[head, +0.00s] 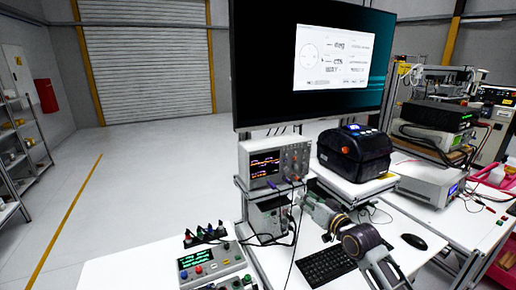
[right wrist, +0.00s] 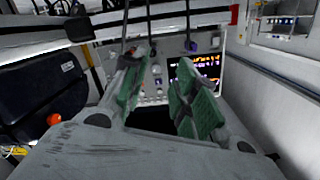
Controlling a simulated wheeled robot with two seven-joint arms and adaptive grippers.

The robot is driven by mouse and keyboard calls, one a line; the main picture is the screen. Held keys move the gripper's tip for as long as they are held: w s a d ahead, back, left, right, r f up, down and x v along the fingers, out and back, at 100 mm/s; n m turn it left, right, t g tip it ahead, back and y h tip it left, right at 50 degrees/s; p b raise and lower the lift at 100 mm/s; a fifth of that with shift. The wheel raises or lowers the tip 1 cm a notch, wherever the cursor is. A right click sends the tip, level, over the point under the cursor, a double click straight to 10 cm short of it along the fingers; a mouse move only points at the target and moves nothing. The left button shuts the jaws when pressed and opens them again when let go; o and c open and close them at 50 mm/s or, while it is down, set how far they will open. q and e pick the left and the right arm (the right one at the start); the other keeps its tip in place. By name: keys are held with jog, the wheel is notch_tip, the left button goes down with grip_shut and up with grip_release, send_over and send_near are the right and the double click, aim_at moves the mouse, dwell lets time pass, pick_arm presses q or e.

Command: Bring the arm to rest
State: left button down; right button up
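My right arm (head: 362,240) comes in from the lower right of the head view and reaches over the white desk. The oscilloscope's lit screen (right wrist: 206,68) shows behind the right finger. My left gripper is not in view.
A large monitor (head: 309,62) stands above the desk. A keyboard (head: 326,266) and mouse (head: 414,241) lie near my arm. A control box with green displays (head: 208,262) sits at lower left, with coloured connectors (head: 205,234) behind it. The floor at left (head: 130,190) is clear.

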jog(key=s+f+g+h, duration=0.1)
jog(key=s+f+g, duration=0.2)
jog(key=s+f, duration=0.4)
jog(key=s+f+n+g+h, duration=0.1)
jog(key=s+f+g+h, duration=0.1)
jog(key=s+f, duration=0.6)
jog(key=s+f+n+g+h, duration=0.1)
jog(key=s+f+g, duration=0.3)
jog(key=s+f, duration=0.3)
jog(key=shift+s+f+h, duration=0.15)
jog(key=shift+s+h, duration=0.25)
jog(key=shift+s, duration=1.1)
jog(key=s+d+f+g+h, duration=0.1)
jog(key=s+d+f+g, duration=0.15)
jog(key=s, duration=0.75)
notch_tip(320, 180, down, 33)
jog(key=s+g, duration=0.2)
jog(key=s, duration=0.1)
jog(key=s+d+f, duration=0.2)
jog(key=s+f, duration=0.8)
jog(key=s, duration=0.1)
jog(key=s+d+f+g, duration=0.1)
jog(key=s+d+f, duration=0.1)
jog(key=s+f, duration=0.8)
jog(key=shift+s+f+n+h+b, duration=0.2)
jog(key=shift+s+n+h+b, duration=0.1)
jog(key=shift+s+n+b, duration=0.1)
